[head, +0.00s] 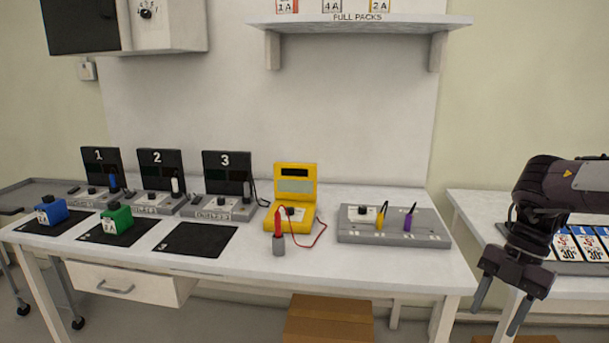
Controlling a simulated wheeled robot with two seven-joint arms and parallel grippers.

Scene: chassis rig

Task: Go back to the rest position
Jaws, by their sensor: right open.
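My right gripper (500,304) hangs at the right side of the head view, fingers pointing down. It is open and empty, in front of the gap between the main table (360,261) and the right-hand table. It touches nothing that I can see. My left gripper is not in view. On the main table stand a blue block (51,212) on the left black mat and a green block (118,220) on the middle mat. The right mat (196,240), below the station marked 3, is bare.
Three numbered stations (228,175) line the table's back left. A yellow meter (295,185) with a red probe (278,222) stands mid-table. Labelled cards (567,246) lie on the right table. A cardboard box (328,318) is below.

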